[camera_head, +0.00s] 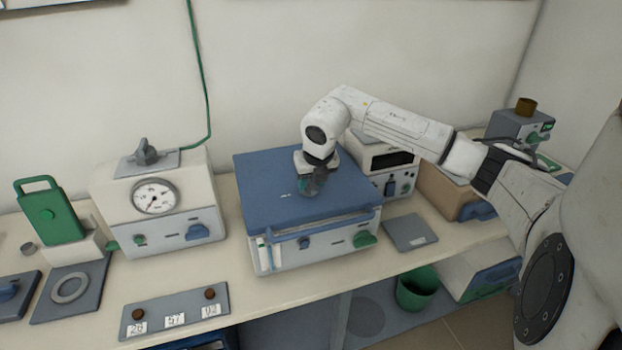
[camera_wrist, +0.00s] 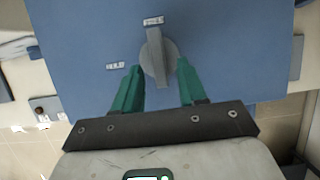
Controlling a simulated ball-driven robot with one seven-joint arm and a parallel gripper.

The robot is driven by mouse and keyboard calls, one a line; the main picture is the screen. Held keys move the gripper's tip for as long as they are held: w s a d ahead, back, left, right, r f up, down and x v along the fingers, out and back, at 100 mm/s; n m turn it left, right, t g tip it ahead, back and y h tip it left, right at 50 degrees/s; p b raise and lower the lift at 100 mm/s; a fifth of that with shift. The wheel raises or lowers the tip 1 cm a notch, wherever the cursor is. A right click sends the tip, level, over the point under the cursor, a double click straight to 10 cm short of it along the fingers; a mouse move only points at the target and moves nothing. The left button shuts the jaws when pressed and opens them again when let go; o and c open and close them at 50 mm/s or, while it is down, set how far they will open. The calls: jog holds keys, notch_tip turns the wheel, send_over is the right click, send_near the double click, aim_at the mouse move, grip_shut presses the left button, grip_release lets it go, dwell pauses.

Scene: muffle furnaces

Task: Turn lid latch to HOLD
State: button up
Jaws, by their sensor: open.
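The blue lid (camera_head: 262,180) tops the cream and grey box in the middle of the bench. In the wrist view, the lid (camera_wrist: 80,30) carries a grey latch (camera_wrist: 155,50) with a round base and a long bar. The bar points up at a small white label (camera_wrist: 153,21) too blurred to read. A second label (camera_wrist: 115,65), which seems to read HOLD, lies to the left. My gripper (camera_wrist: 160,65) is open, its green fingers on either side of the latch base. In the head view, my gripper (camera_head: 312,188) is low over the lid and hides the latch.
A cream unit with a round gauge (camera_head: 155,196) stands to the left, with a green-handled piece (camera_head: 50,210) beyond it. A cream device (camera_head: 385,155) stands close behind on the right. A plate with numbered tags (camera_head: 175,310) lies in front. A grey pad (camera_head: 410,232) lies at right.

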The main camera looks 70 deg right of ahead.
jog(key=shift+w+d+f, duration=0.1)
jog(key=shift+f, duration=0.3)
grip_shut()
